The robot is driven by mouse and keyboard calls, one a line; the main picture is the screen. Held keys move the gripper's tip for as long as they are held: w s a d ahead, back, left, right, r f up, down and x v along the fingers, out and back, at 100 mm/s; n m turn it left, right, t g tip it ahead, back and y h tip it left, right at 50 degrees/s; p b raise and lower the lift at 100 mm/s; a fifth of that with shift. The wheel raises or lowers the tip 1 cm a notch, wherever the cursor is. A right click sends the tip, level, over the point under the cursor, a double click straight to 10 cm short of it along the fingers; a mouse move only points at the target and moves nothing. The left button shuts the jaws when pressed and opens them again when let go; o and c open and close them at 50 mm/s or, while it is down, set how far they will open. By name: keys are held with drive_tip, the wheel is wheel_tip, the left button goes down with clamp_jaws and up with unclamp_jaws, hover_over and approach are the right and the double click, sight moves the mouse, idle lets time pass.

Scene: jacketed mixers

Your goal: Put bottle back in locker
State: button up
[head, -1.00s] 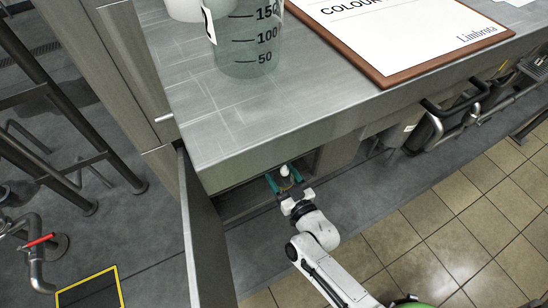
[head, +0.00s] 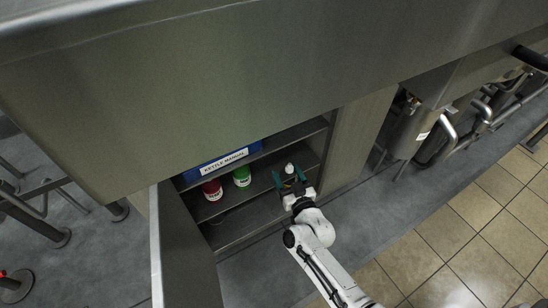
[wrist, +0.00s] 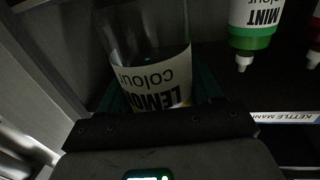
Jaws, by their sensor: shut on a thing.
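My gripper (head: 292,188) is shut on a bottle (head: 289,169) with a white tip, at the right part of the open locker (head: 262,209) under the counter. In the wrist view the lemon colour bottle (wrist: 150,72) shows upside down between the fingers, clear above its white label. The locker door (head: 185,250) stands open on the left. A green mint bottle (head: 242,177) and a red bottle (head: 212,190) stand on the shelf, left of the held bottle. I cannot tell whether the held bottle touches the shelf.
The locker's right side panel (head: 358,138) is close to my gripper. The counter edge (head: 250,85) overhangs above. Pipes and a vessel (head: 410,132) stand to the right.

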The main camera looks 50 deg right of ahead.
drive_tip(key=b+x, duration=0.1)
drive_tip(key=x, duration=0.6)
drive_tip(key=shift+w+d+b, duration=0.2)
drive_tip(key=shift+w+b, duration=0.1)
drive_tip(key=shift+w, duration=0.05)
drive_tip(key=w, duration=0.1)
drive_tip(key=w+d+b, duration=0.1)
drive_tip(key=w+f, duration=0.1)
drive_tip(key=shift+w+d+b, duration=0.15)
drive_tip(key=shift+d+b, duration=0.15)
drive_tip(key=shift+b, duration=0.05)
drive_tip(key=shift+f+b, duration=0.25)
drive_tip(key=shift+b, duration=0.05)
drive_tip(key=shift+a+f, duration=0.1)
drive_tip(key=o, duration=1.2)
